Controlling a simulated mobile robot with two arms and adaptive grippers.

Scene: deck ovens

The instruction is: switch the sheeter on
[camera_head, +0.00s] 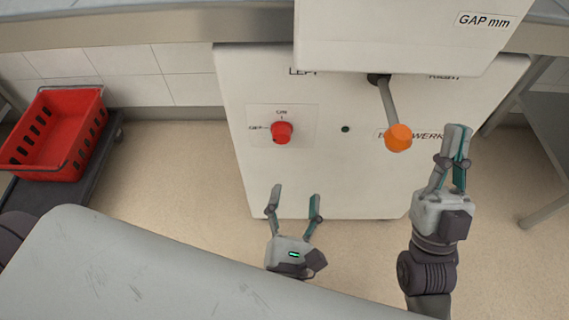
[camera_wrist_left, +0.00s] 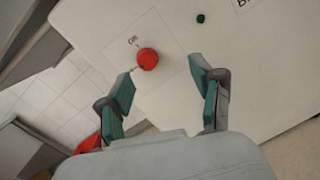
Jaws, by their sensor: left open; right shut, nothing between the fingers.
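The sheeter (camera_head: 330,180) is a white cabinet at the centre of the head view. A red knob (camera_head: 282,131) sits on a square label plate on its front left, with small print above and to its left. In the left wrist view the red knob (camera_wrist_left: 147,59) lies ahead, between and beyond the fingertips. My left gripper (camera_head: 293,197) is open, empty and below the knob in the head view, apart from it. My right gripper (camera_head: 457,135) is shut and empty, right of an orange-ended lever (camera_head: 398,137) on the sheeter.
A small dark green round part (camera_head: 345,129) sits right of the knob; it looks unlit. A red crate (camera_head: 55,135) stands on a dark low trolley at the left. A white box marked "GAP mm" (camera_head: 483,20) overhangs the front. Table legs stand at the right.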

